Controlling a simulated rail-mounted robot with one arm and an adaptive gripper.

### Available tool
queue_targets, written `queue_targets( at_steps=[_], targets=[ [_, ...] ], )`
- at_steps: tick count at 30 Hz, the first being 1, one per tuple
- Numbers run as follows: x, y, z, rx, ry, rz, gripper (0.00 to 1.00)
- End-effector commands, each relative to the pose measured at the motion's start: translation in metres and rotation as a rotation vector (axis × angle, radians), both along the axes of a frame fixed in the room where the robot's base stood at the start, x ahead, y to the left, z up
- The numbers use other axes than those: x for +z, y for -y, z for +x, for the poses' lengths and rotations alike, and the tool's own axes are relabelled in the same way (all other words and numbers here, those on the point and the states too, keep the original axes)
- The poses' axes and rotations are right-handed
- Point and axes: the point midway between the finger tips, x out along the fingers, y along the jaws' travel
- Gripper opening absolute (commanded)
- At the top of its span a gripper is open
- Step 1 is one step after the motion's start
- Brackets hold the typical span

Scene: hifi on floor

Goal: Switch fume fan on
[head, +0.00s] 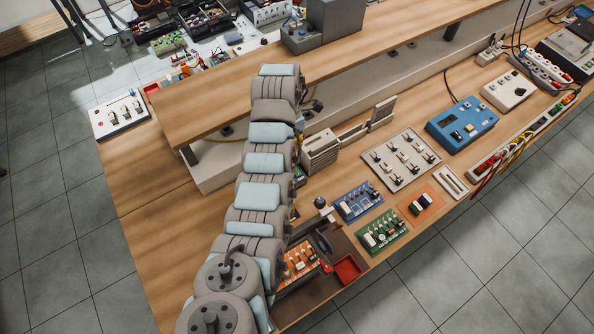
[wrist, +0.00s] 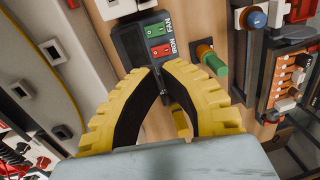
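In the wrist view a dark switch box (wrist: 130,48) is fixed at the top centre. It carries a green rocker (wrist: 155,30) beside the word FAN and a red rocker (wrist: 160,51) beside the word IRON. My gripper (wrist: 158,70) has two yellow ribbed fingers with dark inner faces. Their tips come together just below the red rocker in the picture, and nothing shows between them. I cannot tell whether they touch the box. In the head view my arm hides the gripper and the switch box.
A green-and-orange knob or handle (wrist: 210,60) stands close right of the fingers. An orange circuit board (wrist: 292,80) lies farther right. In the head view the bench holds a blue instrument (head: 462,124), a switch panel (head: 401,158) and a small red tray (head: 347,269).

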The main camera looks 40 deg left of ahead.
Motion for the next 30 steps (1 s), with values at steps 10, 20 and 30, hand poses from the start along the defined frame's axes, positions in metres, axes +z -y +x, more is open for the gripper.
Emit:
queue_targets(
  at_steps=[10, 20, 30],
  targets=[
    [-0.008, 0.001, 0.001, -0.003, 0.002, 0.002, 0.00],
    [-0.048, 0.007, -0.002, -0.003, 0.000, -0.002, 0.00],
    [-0.088, 0.011, -0.002, -0.004, -0.001, -0.002, 0.00]
  ],
)
